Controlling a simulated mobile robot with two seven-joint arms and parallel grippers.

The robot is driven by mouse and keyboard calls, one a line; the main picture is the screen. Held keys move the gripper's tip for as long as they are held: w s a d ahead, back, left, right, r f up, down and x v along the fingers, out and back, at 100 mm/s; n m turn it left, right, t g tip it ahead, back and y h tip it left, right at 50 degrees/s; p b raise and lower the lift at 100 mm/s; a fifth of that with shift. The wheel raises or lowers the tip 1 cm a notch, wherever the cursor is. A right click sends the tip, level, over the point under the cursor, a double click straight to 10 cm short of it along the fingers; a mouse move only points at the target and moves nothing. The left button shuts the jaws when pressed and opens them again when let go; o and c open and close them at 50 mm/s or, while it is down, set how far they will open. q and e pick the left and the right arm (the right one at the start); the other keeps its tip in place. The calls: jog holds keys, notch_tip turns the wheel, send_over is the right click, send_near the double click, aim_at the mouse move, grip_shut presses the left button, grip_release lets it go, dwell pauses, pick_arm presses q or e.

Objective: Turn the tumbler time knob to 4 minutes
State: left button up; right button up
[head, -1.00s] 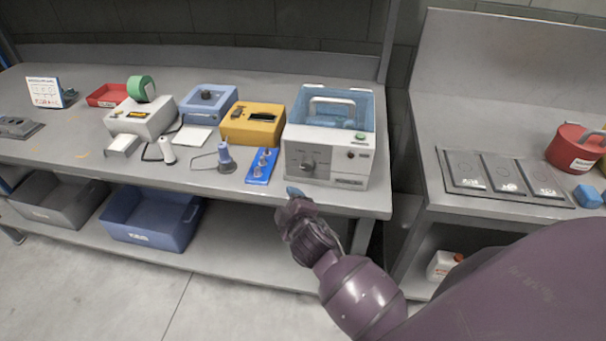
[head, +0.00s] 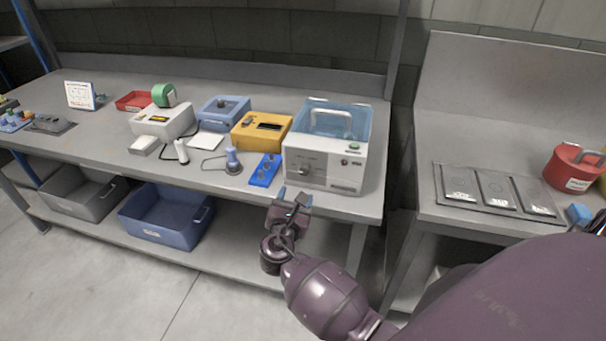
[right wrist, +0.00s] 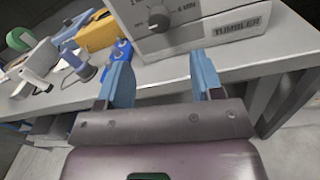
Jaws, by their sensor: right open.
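The tumbler (head: 325,165) is a white box with a clear blue lid and a handle, at the right end of the bench. Its time knob (head: 304,170) is a dark dial on the left of the front panel. In the right wrist view the knob (right wrist: 159,22) is beyond the fingertips, with marks around it and a "TUMBLER" label to its right. My right gripper (head: 291,197) is open and empty in front of the bench edge, below the knob and apart from it. Its two blue fingers (right wrist: 161,75) are spread wide. My left gripper is not in view.
A blue plate with small knobs (head: 264,171) lies left of the tumbler, beside a blue-grey pointed tool (head: 233,162). A yellow box (head: 262,130) stands behind. A separate bench (head: 440,213) is at the right, across a gap.

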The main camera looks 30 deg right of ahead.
aim_at(304, 173)
jog(key=x, duration=0.8)
jog(key=shift+w, duration=0.1)
jog(key=shift+x, duration=0.8)
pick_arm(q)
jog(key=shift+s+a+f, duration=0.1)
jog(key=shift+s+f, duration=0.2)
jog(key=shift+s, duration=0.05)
pick_arm(e)
jog(key=shift+d, duration=0.1)
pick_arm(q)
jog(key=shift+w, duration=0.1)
pick_arm(e)
jog(key=shift+c, duration=0.3)
jog(key=c, duration=0.9)
jog(key=shift+o, duration=0.2)
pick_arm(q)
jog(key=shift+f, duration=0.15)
